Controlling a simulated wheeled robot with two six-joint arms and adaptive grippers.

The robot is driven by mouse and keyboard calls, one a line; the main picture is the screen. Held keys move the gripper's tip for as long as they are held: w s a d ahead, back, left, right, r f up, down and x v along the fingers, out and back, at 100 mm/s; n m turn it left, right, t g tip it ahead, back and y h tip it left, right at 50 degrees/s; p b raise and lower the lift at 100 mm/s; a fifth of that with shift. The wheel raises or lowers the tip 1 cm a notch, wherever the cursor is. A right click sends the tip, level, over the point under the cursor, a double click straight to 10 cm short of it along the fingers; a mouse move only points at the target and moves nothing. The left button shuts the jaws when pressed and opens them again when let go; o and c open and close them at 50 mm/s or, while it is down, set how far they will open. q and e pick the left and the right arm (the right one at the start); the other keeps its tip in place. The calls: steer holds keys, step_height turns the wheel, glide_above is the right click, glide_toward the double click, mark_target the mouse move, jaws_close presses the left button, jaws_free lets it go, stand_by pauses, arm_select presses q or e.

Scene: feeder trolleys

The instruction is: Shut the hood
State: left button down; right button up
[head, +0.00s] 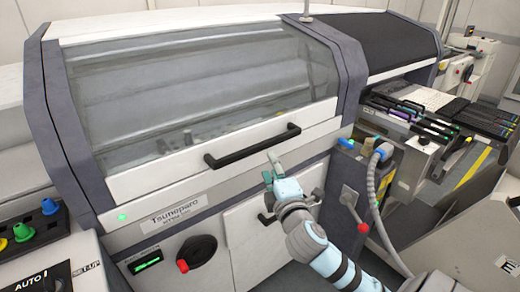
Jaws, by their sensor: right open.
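The hood (200,90) of the machine has a large clear window in a white frame. It is down over the machine, and its lower edge lies along the front panel with no clear gap showing. A black bar handle (252,147) runs across the hood's lower white strip. My right gripper (270,166) is open and empty, just below the handle's right half. I cannot tell whether it touches the hood's front. My left gripper is out of view.
Below the hood are a label plate, a black knob with a red grip (196,253) and a lower door (250,235). A red-knobbed lever (363,227) and a grey hose (372,185) stand right of my arm. A feeder trolley (430,130) is further right.

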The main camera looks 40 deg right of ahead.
mark_target(262, 148)
steer(key=b+x, duration=0.1)
steer(key=x, duration=1)
steer(key=shift+w+a+f, duration=0.1)
steer(key=shift+a, duration=0.05)
jaws_close()
